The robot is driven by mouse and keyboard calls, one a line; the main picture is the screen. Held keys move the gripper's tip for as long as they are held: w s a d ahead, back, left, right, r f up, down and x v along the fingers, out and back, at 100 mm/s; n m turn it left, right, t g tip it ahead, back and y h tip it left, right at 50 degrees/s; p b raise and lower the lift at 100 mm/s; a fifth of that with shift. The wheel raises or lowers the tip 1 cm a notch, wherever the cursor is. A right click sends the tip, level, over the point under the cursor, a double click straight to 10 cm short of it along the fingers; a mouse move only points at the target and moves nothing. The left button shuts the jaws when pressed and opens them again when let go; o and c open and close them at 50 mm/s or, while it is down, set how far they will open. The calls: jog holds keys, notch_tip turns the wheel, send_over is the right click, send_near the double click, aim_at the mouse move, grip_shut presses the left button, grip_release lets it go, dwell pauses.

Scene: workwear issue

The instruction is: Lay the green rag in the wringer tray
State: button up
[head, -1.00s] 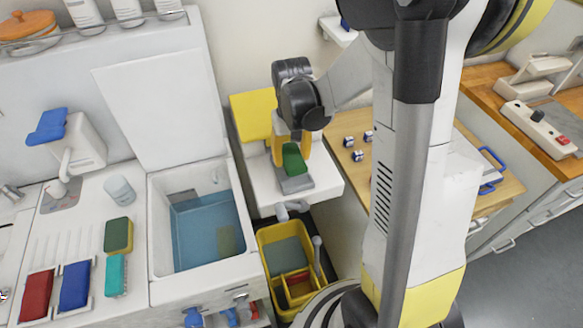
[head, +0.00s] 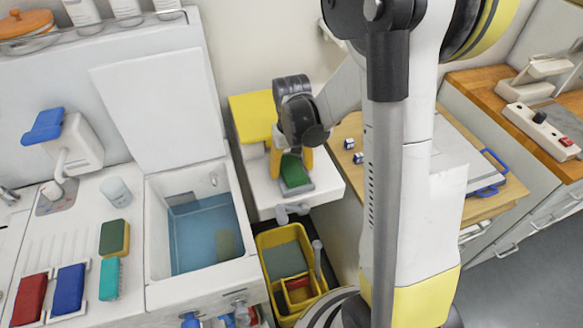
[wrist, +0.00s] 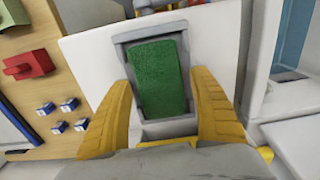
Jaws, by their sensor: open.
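The green rag (head: 293,172) lies in the grey wringer tray (head: 302,189) on a white stand. In the wrist view the rag (wrist: 158,76) looks flat and oblong, inside the tray's raised grey rim (wrist: 122,38). My gripper (head: 292,160) is above the tray with its yellow fingers apart. In the wrist view my gripper (wrist: 163,82) is open, one finger on each side of the rag. Gaps show beside the rag's upper part; I cannot tell whether either finger touches it or the tray.
A water-filled sink (head: 200,225) with its lid raised stands left of the wringer. A yellow bucket (head: 265,242) stands below. A wooden table (head: 345,130) with small blue-and-white blocks (wrist: 58,127) is to the right. A yellow panel (head: 252,115) stands behind the wringer.

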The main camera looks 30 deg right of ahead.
aim_at(291, 168)
jog(key=shift+r, duration=0.1)
notch_tip(291, 168, up, 12)
jog(key=p, duration=0.4)
jog(key=s+a+r+n+t, duration=0.2)
jog(key=s+a+r+t, duration=0.5)
jog(key=s, duration=0.5)
notch_tip(291, 168, up, 3)
jog(key=a, duration=0.2)
jog(key=shift+a+f, duration=0.2)
jog(key=shift+a, duration=0.15)
